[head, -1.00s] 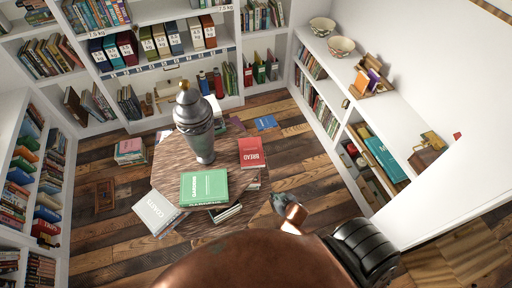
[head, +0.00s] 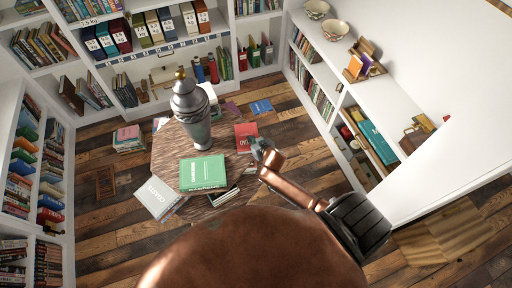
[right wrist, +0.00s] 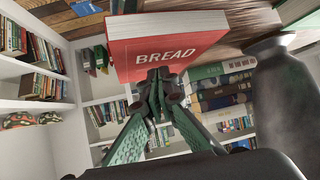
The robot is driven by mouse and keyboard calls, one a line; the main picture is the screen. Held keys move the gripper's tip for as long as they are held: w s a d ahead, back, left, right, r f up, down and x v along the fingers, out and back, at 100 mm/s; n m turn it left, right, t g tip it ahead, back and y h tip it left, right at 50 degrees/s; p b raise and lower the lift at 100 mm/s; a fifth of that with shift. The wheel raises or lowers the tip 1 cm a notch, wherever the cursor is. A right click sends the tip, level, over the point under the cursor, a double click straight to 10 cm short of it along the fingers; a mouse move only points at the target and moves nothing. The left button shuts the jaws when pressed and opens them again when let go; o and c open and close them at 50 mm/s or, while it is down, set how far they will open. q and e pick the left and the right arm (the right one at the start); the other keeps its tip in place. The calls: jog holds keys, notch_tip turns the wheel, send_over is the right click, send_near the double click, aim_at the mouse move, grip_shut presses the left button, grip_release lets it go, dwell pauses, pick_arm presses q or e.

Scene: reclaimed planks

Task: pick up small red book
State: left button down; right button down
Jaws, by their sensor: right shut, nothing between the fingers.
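The red book (head: 244,132), lettered BREAD, lies flat on the right side of the round wooden table (head: 165,152). It also shows large in the right wrist view (right wrist: 170,38), its lettered spine facing my fingers. My right gripper (head: 258,145) is at the book's near right edge, covering part of it in the head view. In the right wrist view my right fingers (right wrist: 158,82) are together and empty, their tips close to the spine. I cannot tell whether they touch it. My left gripper is not in view.
A grey metal urn (head: 190,112) stands left of the red book. A green book (head: 203,173) and a white book (head: 157,198) lie nearer. A blue book (head: 261,107) lies beyond the table. White shelves (head: 345,85) stand at the right.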

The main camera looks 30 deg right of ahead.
jog(key=shift+w+d+f, duration=0.1)
jog(key=shift+w+f, duration=0.35)
jog(key=shift+w, duration=0.1)
jog(key=shift+f, duration=0.3)
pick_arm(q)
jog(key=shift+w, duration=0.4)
pick_arm(e)
jog(key=shift+s, duration=0.1)
jog(key=shift+f, duration=0.15)
